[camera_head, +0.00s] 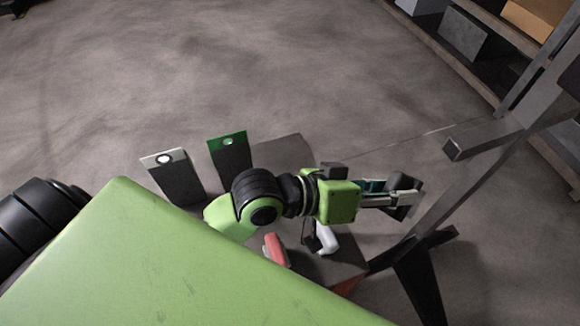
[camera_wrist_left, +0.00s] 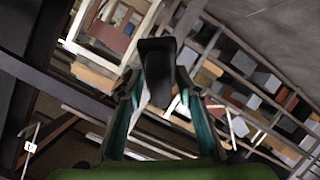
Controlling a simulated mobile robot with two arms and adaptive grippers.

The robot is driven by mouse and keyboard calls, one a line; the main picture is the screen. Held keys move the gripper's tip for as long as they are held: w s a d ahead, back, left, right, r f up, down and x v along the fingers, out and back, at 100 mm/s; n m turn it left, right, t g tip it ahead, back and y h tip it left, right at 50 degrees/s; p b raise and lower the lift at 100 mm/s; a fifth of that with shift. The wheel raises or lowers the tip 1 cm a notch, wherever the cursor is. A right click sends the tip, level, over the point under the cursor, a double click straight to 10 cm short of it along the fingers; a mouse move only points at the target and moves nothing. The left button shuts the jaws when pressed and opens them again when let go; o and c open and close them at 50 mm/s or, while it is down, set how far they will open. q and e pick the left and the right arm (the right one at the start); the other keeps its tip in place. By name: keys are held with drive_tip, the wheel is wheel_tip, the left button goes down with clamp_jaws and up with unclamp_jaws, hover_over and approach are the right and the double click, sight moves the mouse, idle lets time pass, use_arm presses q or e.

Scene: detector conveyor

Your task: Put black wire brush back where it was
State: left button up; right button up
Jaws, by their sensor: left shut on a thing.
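My left gripper (camera_head: 402,197) reaches out to the right over the floor, past the edge of a dark table. It is shut on a dark object that I take to be the black wire brush (camera_head: 404,182). In the left wrist view the black brush (camera_wrist_left: 156,62) stands up between the two teal-sided fingers of the gripper (camera_wrist_left: 156,98). Its bristles cannot be made out. My right gripper is not in view.
The dark table (camera_head: 283,152) carries a white-topped dark box (camera_head: 180,182), a green-topped dark box (camera_head: 232,157), a red item (camera_head: 275,250) and a white item (camera_head: 325,240). A grey metal stand (camera_head: 455,190) is close right of the gripper. Shelves (camera_head: 490,40) stand at upper right.

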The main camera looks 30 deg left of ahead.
use_arm(q)
drive_tip(key=f+m+g, duration=0.1)
drive_tip(key=f+m+g+y, duration=0.1)
drive_tip(key=s+f+g+y, duration=0.1)
drive_tip(key=shift+d+m, duration=0.4)
drive_tip(key=w+a+f+n+g+y, duration=0.15)
drive_tip(key=a+y, duration=0.55)
drive_tip(key=a, duration=1.1)
drive_tip(key=shift+g, duration=0.25)
drive_tip(key=w+a+f+p, duration=0.1)
drive_tip(key=w+a+f, duration=0.3)
drive_tip(key=w+a+f+p, duration=0.1)
drive_tip(key=w+a+f, duration=0.4)
drive_tip(key=shift+w+f+p, duration=0.15)
drive_tip(key=shift+f+p, duration=0.1)
drive_tip(key=shift+p, duration=0.15)
wheel_tip(320, 180, down, 3)
drive_tip(key=shift+w+a+p, duration=0.15)
drive_tip(key=shift+p, duration=0.5)
drive_tip(key=shift+f, duration=0.3)
drive_tip(key=o, duration=1)
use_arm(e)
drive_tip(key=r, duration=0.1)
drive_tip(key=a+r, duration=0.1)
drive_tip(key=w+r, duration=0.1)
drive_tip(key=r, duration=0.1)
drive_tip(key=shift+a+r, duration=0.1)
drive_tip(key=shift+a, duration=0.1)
